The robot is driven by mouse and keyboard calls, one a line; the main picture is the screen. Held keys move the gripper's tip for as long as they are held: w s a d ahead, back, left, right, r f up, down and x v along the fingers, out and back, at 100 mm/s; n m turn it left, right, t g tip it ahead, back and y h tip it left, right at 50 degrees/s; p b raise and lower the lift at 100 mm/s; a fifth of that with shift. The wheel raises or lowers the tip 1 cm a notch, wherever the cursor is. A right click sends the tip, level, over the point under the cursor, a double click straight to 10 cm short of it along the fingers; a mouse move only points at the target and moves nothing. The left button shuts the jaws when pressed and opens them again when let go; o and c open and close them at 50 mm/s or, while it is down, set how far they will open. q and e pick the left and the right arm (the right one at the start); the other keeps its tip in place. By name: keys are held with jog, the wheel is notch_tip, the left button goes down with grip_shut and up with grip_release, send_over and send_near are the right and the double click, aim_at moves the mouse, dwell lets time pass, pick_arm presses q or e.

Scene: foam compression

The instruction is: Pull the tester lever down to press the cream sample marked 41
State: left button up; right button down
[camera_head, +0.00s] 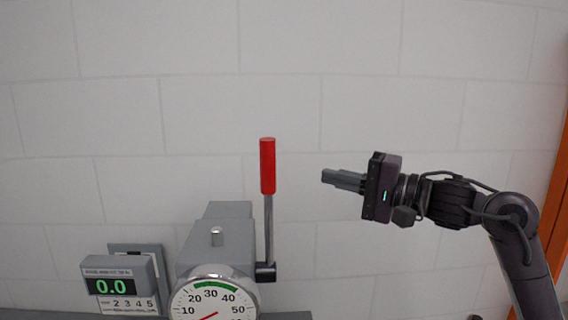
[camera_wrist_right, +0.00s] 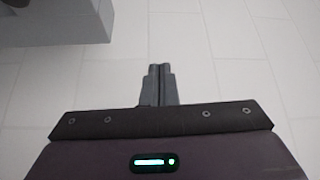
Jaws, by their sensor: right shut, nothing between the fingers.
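The tester (camera_head: 215,240) is a grey machine with a round dial gauge at its front. Its lever has a red grip (camera_head: 267,165) on a metal rod and stands upright at the tester's right side. My right gripper (camera_head: 328,176) is shut and empty, to the right of the red grip and apart from it, pointing left. In the right wrist view its closed fingers (camera_wrist_right: 157,70) show against the wall. The cream sample marked 41 is not visible in either view. My left gripper is not in view.
A grey display box (camera_head: 118,285) at the lower left reads 0.0 in green. A white tiled wall (camera_head: 330,50) fills the background. An orange post (camera_head: 558,200) stands at the right edge. The space between the lever and my right gripper is clear.

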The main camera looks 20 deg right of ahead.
jog(key=shift+g, duration=0.3)
jog(key=s+r, duration=0.1)
jog(key=s+a+r, duration=0.1)
jog(key=s+r, duration=0.1)
jog(key=shift+s, duration=0.1)
jog(key=shift+r, duration=0.1)
jog(key=p+x, duration=0.6)
jog(key=x, duration=0.4)
jog(key=s, duration=0.1)
jog(key=s+a, duration=0.1)
jog(key=s+p, duration=0.1)
jog(key=shift+s+a, duration=0.3)
jog(key=shift+s, duration=0.1)
jog(key=shift+w, duration=0.1)
